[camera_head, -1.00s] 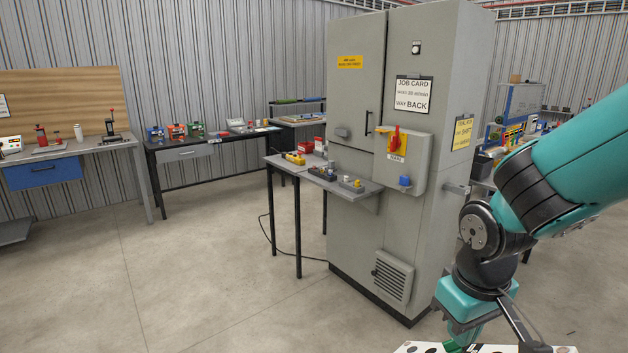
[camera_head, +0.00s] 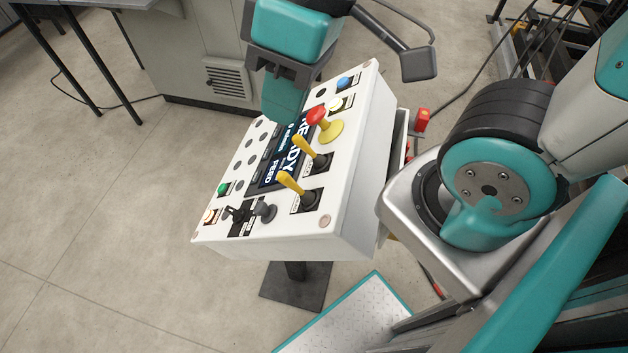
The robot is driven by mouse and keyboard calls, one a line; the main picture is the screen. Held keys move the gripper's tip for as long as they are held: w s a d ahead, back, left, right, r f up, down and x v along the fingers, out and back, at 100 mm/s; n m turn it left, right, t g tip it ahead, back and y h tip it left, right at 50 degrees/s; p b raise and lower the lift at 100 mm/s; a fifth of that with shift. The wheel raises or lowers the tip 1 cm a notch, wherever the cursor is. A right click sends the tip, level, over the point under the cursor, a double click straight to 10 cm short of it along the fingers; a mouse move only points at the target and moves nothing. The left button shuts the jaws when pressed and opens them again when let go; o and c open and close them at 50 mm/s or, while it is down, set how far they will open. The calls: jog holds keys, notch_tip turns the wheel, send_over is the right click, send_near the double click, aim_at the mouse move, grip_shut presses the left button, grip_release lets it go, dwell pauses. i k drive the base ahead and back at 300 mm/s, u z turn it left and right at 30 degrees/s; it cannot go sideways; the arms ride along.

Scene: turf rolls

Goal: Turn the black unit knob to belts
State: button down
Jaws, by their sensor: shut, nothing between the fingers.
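A white control panel (camera_head: 345,215) stands on a pedestal, seen tilted in the head view. At its near left corner are a black knob (camera_head: 238,213) with a pointer or handle and a dark round knob (camera_head: 265,211) beside it. Their labels are too small to read, so I cannot tell which is the unit knob or where it points. My gripper (camera_head: 283,117) is shut and empty, in front of the panel's far part and apart from both knobs. It hides part of the panel there.
Two yellow levers (camera_head: 303,145) (camera_head: 290,182) and a red mushroom button (camera_head: 317,115) stand up from the panel. A green button (camera_head: 224,188) is near the knobs. A grey cabinet (camera_head: 185,60) stands behind. Open floor lies left.

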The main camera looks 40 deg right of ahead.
aim_at(238, 215)
jog(key=z, duration=1.9)
jog(key=k, duration=0.45)
jog(key=u, duration=1.45)
